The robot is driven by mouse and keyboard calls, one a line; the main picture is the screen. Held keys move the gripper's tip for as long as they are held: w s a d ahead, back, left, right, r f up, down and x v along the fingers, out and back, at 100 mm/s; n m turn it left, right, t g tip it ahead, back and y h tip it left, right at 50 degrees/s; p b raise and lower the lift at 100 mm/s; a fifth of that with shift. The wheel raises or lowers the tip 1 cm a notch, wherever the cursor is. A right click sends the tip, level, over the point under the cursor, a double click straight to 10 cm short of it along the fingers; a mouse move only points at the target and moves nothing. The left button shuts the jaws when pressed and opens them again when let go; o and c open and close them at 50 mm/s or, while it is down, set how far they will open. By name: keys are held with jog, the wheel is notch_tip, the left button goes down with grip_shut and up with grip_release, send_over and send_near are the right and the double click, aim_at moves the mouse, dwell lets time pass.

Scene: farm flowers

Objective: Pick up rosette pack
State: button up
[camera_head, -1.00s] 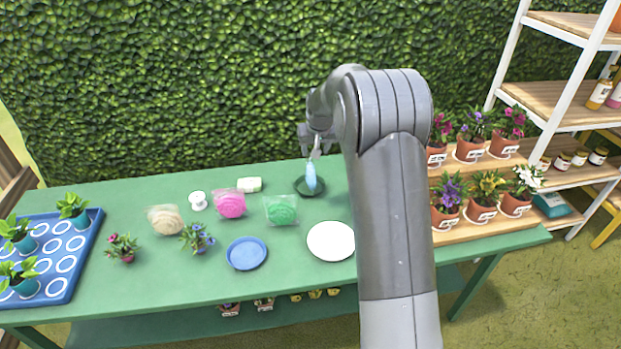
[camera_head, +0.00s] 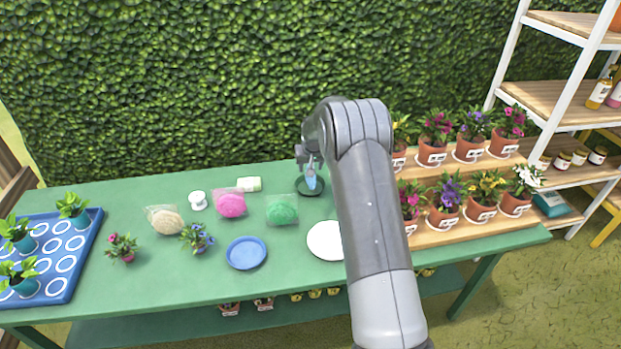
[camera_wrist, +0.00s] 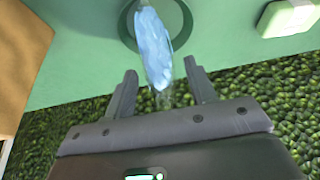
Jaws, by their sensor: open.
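A slim, crinkly light-blue pack (camera_head: 311,182) stands upright on a round dark green dish (camera_head: 302,192) at the back of the green table; I take it for the rosette pack, though no label is readable. It also shows in the wrist view (camera_wrist: 153,45), with the dish (camera_wrist: 180,12) behind it. My gripper (camera_wrist: 160,68) is open, and the pack's near end reaches between its two fingers. I cannot tell whether either finger touches it. In the head view my gripper (camera_head: 309,170) is right at the pack and partly hides it.
Pink (camera_head: 231,204), green (camera_head: 281,211) and tan (camera_head: 165,220) packs lie to the left. A small white box (camera_head: 249,184), blue plate (camera_head: 246,253) and white plate (camera_head: 325,241) are nearby. Potted flowers (camera_head: 447,190) stand on a wooden riser at right. A hedge rises behind the table.

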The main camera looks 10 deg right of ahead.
jog(key=shift+x, duration=1.05)
jog(key=shift+c, duration=0.5)
grip_shut()
jog(key=shift+r, duration=0.15)
